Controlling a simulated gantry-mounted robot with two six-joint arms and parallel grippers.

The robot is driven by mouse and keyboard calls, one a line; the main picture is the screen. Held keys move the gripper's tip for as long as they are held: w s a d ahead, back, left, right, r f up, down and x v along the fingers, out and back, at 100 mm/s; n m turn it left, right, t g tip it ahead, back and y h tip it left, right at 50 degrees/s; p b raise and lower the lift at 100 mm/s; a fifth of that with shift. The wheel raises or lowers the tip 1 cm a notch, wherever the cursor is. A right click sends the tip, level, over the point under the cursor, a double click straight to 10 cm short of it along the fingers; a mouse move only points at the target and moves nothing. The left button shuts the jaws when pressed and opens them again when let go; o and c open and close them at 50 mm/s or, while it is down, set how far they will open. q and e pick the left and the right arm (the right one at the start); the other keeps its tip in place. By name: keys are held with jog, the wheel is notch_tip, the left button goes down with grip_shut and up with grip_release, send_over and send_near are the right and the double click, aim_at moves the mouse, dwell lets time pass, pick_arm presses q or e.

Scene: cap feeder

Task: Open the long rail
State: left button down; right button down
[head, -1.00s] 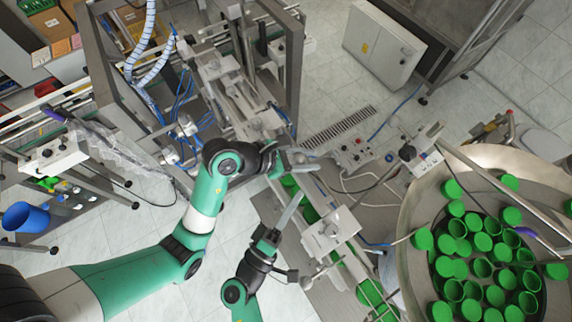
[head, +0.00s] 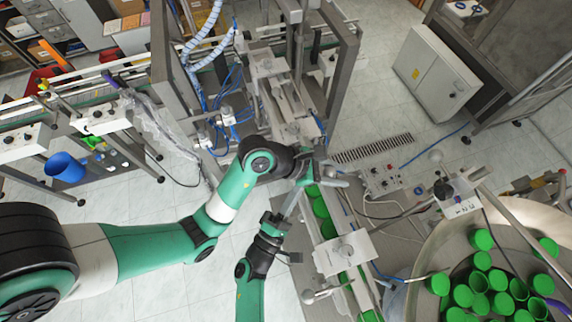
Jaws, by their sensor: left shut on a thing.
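The cap chute runs from the bottom centre up toward the machine frame, with green caps (head: 322,207) lined up in it. A long, narrow metal bar (head: 292,204), which looks like the long rail, stands along the chute's left side. My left gripper (head: 322,176) is at the upper end of this bar, over the chute, and is shut on it; its fingers partly hide the contact. My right gripper (head: 272,222) is at the bar's lower end, left of the chute. Its fingertips are too small to read.
A metal block (head: 343,253) sits across the chute below my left gripper. A large feeder bowl (head: 425,245) with many green caps stands at the lower right. A control box (head: 383,180) with cables lies right of the chute. The tiled floor left of my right arm is clear.

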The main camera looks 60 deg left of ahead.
jog(key=w, duration=0.1)
jog(key=w+d+r, duration=0.1)
jog(key=w, duration=0.1)
jog(key=shift+w+d+r, duration=0.15)
jog(key=shift+w+d, duration=0.05)
